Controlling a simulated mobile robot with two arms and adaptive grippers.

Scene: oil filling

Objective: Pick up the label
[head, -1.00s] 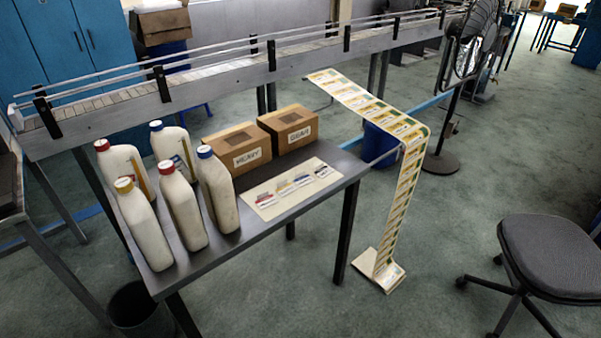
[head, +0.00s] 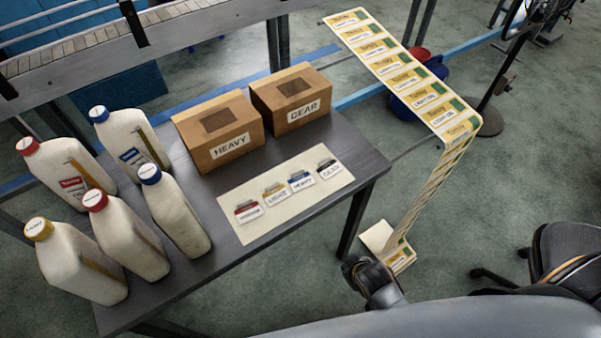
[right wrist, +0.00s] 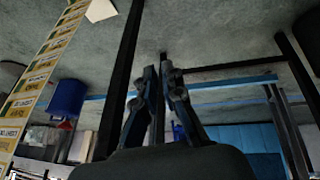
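A long strip of yellow, white and green labels (head: 400,72), printed LIGHT OIL, runs toward the table from the upper middle. It bends at the right and hangs down to a folded pile (head: 385,245) on the floor. The strip also shows at the left of the right wrist view (right wrist: 35,72). My right gripper (head: 355,268) is low, beside the folded pile, near the table's right leg. In the right wrist view its fingers (right wrist: 163,75) stand slightly apart with nothing seen held between them. My left gripper is not in view.
The dark table (head: 350,150) holds several white bottles (head: 122,235), two cardboard boxes marked HEAVY (head: 215,130) and GEAR (head: 290,95), and a card sheet (head: 240,225). A conveyor (head: 100,55) runs behind. A chair (head: 570,255) stands at the right.

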